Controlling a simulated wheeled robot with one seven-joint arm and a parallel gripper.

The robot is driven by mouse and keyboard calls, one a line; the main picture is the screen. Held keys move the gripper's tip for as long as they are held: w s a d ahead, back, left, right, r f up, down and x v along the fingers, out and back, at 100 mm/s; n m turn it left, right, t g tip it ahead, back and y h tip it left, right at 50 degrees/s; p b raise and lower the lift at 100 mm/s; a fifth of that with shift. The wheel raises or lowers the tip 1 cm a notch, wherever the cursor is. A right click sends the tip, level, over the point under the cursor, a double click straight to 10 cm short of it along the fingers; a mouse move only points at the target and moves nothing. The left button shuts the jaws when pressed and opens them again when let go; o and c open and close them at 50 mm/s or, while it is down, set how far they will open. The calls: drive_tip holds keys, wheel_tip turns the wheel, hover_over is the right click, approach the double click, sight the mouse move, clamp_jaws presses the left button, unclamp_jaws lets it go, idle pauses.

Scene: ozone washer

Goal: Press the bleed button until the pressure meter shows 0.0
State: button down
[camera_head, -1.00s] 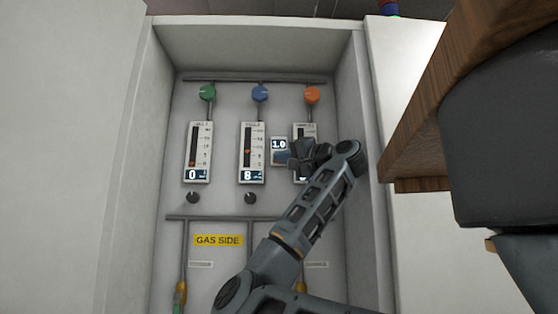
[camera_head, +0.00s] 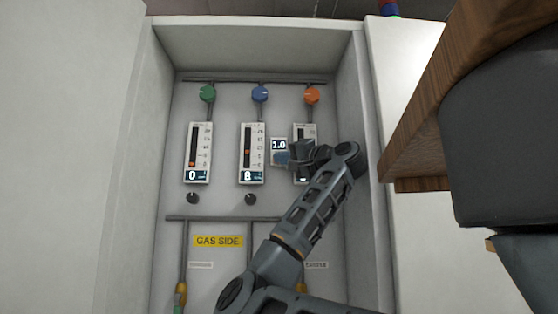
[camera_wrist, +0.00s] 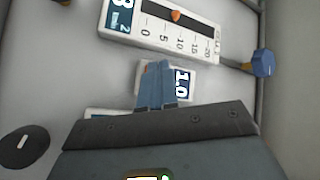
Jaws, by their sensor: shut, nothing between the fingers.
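The pressure meter (camera_head: 279,146) is a small white box with a dark display reading 1.0, between the middle and right flow gauges. It also shows in the wrist view (camera_wrist: 181,84), with the same 1.0. My gripper (camera_head: 284,157) is shut and empty, its fingertips at the lower part of the meter box. In the wrist view the blue-grey fingers (camera_wrist: 156,78) lie together over the box beside the display. I cannot tell whether they touch it.
The middle gauge (camera_head: 251,152) reads 8 and the left gauge (camera_head: 198,152) reads 0. My arm partly covers the right gauge (camera_head: 299,130). Green, blue and orange knobs (camera_head: 312,95) sit above. Cabinet side walls enclose the panel; a wooden edge (camera_head: 420,130) juts in at right.

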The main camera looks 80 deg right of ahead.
drive_tip(key=shift+w+d, duration=0.1)
drive_tip(key=shift+d, duration=0.25)
idle(0.7)
idle(0.4)
drive_tip(key=shift+s+a, duration=0.25)
drive_tip(key=shift+a, duration=0.5)
drive_tip(key=shift+s+a+b, duration=0.25)
drive_tip(key=shift+a+b, duration=0.1)
drive_tip(key=shift+a, duration=0.45)
drive_tip(key=shift+s+a+b, duration=0.2)
drive_tip(key=shift+a+b, duration=0.1)
drive_tip(key=shift+a, duration=0.5)
drive_tip(key=shift+s+a+b, duration=0.25)
drive_tip(key=shift+a+b, duration=0.1)
drive_tip(key=shift+a, duration=0.45)
